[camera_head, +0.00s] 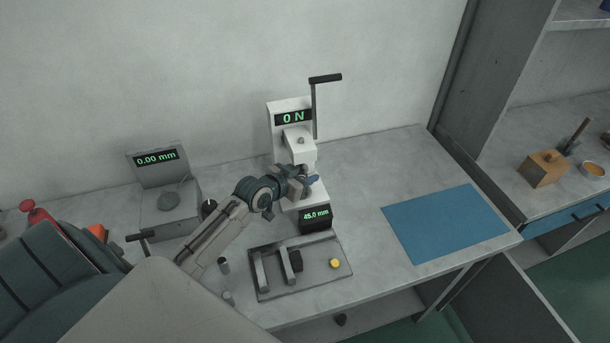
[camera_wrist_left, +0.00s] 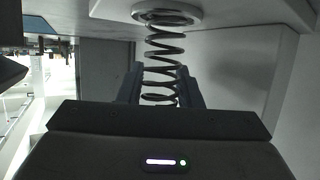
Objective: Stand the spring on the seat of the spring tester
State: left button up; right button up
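The spring tester (camera_head: 292,135) stands at the back of the bench. It has a crank handle, a display reading 0 N and a lower display reading 45.0 mm. My left gripper (camera_head: 305,186) reaches in from the left, between the tester's head and its base. In the left wrist view the dark coil spring (camera_wrist_left: 164,50) is between the fingers of my left gripper (camera_wrist_left: 161,78), which look shut on it. The spring's far end meets a pale round disc (camera_wrist_left: 166,14), which looks like the seat. I cannot tell whether it bears on it. My right gripper is out of view.
A gauge (camera_head: 158,172) reading 0.00 mm stands at the left. A dark tray (camera_head: 325,278) with blocks and a yellow piece lies in front of the tester. A blue mat (camera_head: 445,222) lies clear at the right. Small cylinders stand left of the tray.

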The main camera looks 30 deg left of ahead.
pick_arm(q)
jog(key=o, duration=0.3)
jog(key=shift+r, duration=0.2)
jog(key=v, duration=1.2)
jog(key=shift+p, duration=0.35)
